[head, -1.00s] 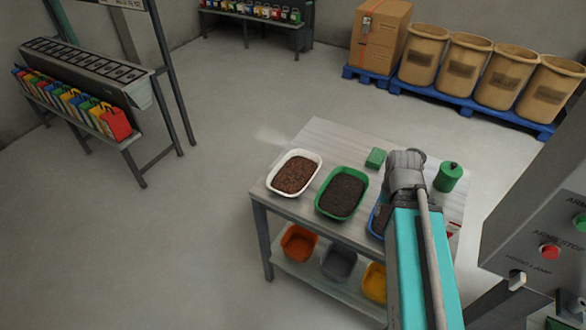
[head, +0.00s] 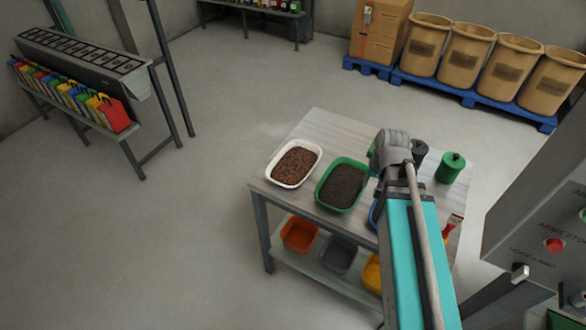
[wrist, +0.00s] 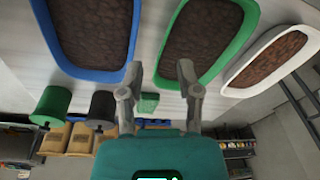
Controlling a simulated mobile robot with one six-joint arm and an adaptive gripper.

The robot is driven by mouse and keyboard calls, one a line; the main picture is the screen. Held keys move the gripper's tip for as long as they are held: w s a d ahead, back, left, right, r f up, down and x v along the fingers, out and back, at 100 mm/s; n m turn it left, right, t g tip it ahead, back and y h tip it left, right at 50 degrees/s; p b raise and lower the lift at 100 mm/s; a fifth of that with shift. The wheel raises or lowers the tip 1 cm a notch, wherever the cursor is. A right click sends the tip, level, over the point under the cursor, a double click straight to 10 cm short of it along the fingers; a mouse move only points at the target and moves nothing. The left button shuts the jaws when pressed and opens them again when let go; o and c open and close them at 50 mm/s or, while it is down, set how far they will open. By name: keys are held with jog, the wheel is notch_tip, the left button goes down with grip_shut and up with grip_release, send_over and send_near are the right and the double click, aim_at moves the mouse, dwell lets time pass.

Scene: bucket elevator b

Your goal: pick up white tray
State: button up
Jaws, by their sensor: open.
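The white tray (head: 293,164), filled with brown material, sits at the left end of the table top in the head view. In the wrist view the white tray (wrist: 243,83) is at the upper right, partly cut off by the frame edge. My gripper (wrist: 157,68) is open and empty, with its fingertips near the green tray (wrist: 203,76) and the gap before the blue tray. The white tray lies apart from the fingers, to their right in that view. In the head view my arm hides the gripper's fingers.
The green tray (head: 342,184) stands just right of the white one, and a blue tray (wrist: 88,75) beyond it. A green canister (head: 450,168) and a dark canister (wrist: 102,108) stand at the table's right. Orange, grey and yellow bins sit on the lower shelf.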

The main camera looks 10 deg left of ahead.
jog(key=w+a+f+m+t+y+b, duration=0.1)
jog(key=w+a+t+y+b, duration=0.1)
jog(key=w+a, duration=1.1)
jog(key=shift+a+f+t+b, duration=0.15)
jog(key=shift+a+t+b, duration=0.15)
jog(key=shift+a+t, duration=0.6)
jog(key=shift+a+f, duration=0.15)
jog(key=b, duration=0.7)
send_near(316, 161)
jog(key=x, duration=0.4)
jog(key=shift+f, duration=0.15)
jog(key=shift+w+f+b, duration=0.1)
jog(key=shift+f+b, duration=0.05)
jog(key=shift+b, duration=0.2)
jog(key=shift+f, duration=0.15)
jog(key=shift+b+x, duration=2.25)
jog(key=shift+x, duration=0.25)
jog(key=shift+w, duration=0.1)
